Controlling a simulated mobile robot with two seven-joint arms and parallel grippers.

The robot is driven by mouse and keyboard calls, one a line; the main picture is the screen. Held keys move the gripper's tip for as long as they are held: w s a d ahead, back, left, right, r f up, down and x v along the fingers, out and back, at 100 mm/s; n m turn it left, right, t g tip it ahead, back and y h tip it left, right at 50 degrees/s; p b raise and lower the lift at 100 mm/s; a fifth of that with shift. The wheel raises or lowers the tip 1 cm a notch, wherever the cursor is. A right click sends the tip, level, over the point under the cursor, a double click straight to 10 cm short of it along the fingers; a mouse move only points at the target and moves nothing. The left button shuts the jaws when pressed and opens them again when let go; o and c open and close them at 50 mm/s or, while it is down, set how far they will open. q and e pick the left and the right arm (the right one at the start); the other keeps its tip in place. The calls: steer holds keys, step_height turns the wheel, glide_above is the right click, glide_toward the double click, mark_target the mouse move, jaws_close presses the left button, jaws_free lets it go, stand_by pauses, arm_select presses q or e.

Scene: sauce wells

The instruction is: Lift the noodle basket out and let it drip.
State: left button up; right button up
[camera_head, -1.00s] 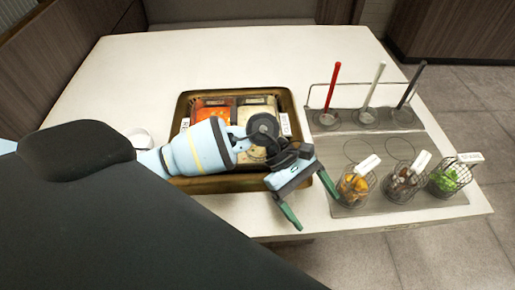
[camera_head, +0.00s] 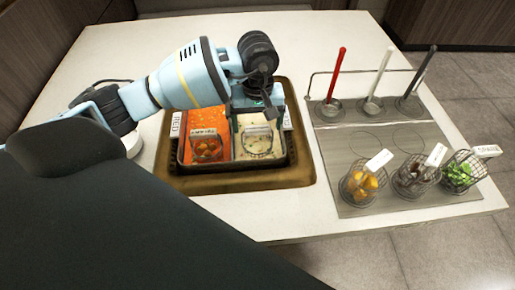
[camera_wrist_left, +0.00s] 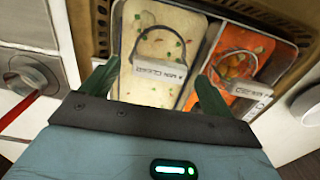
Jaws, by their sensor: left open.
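A wire basket (camera_head: 257,142) sits in the pale broth on the right side of the pot; its contents look pale, and I cannot read its tag clearly. It also shows in the left wrist view (camera_wrist_left: 157,48), with a dark arched handle and a white tag. A second basket (camera_head: 206,147) with reddish contents sits in the red broth (camera_head: 205,118); it also shows in the left wrist view (camera_wrist_left: 237,66). My left gripper (camera_head: 260,118) is open and empty above the pale broth. In the left wrist view its fingers (camera_wrist_left: 155,88) straddle the tag side of the pale-broth basket, apart from its handle.
The divided pot stands in a brown tray (camera_head: 240,182). To the right, a grey board (camera_head: 345,150) holds baskets of orange (camera_head: 361,185), brown (camera_head: 413,178) and green (camera_head: 459,173) food. Red (camera_head: 337,75), white (camera_head: 379,75) and dark (camera_head: 420,72) handles stand behind.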

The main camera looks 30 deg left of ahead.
mark_target(258, 141)
arm_select(q)
steer(key=shift+f, duration=2.9)
steer(key=shift+c, duration=0.2)
steer(key=c, duration=0.7)
steer(key=shift+c, duration=0.5)
steer(key=shift+r, duration=0.1)
step_height(258, 141, up, 10)
